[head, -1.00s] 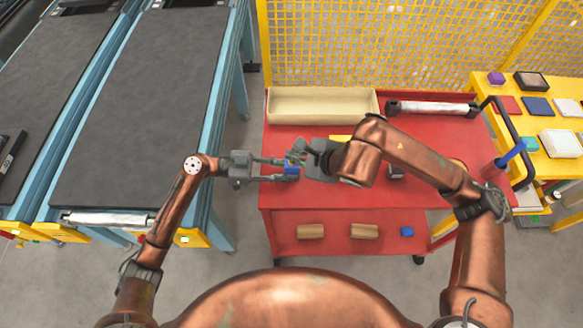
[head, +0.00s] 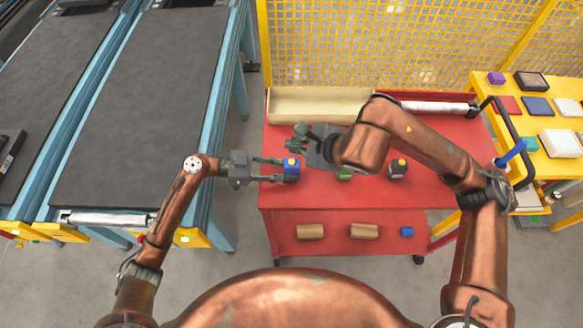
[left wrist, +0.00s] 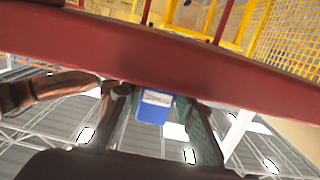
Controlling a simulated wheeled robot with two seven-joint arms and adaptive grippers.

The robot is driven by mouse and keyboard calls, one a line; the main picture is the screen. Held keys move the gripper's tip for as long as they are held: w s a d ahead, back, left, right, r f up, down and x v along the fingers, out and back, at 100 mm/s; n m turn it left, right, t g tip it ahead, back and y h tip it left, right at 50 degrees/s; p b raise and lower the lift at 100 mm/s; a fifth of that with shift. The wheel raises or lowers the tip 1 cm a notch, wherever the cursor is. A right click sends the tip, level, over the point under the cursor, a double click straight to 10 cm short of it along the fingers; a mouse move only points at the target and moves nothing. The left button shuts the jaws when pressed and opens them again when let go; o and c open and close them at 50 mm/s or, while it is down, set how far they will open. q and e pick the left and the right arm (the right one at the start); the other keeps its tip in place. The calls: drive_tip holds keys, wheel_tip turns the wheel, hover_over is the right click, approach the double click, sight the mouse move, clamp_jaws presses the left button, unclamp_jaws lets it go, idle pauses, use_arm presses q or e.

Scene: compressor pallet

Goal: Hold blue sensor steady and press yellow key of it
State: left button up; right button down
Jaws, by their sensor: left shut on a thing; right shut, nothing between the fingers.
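The blue sensor (head: 292,173) is upright at the left edge of the red cart, with its yellow key (head: 291,161) on top facing up. My left gripper (head: 284,171) is shut on it, one finger on each side. In the left wrist view the sensor (left wrist: 152,109) shows a white label between the two fingers of my left gripper (left wrist: 157,112). My right gripper (head: 296,138) is shut and empty, just behind the sensor in the head view and apart from it. The yellow key is not visible in the left wrist view.
The red cart (head: 300,200) carries a beige tray (head: 320,105) at the back, a silver cylinder (head: 438,107), a dark block with a yellow top (head: 398,168) and a partly hidden green item (head: 344,175). A yellow table (head: 555,165) stands at right.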

idle(0.3)
use_arm(q)
drive_tip(key=o, duration=0.9)
drive_tip(key=a, duration=0.7)
drive_tip(key=shift+a+r, duration=0.25)
drive_tip(key=shift+r, duration=0.1)
drive_tip(key=shift+r, duration=0.1)
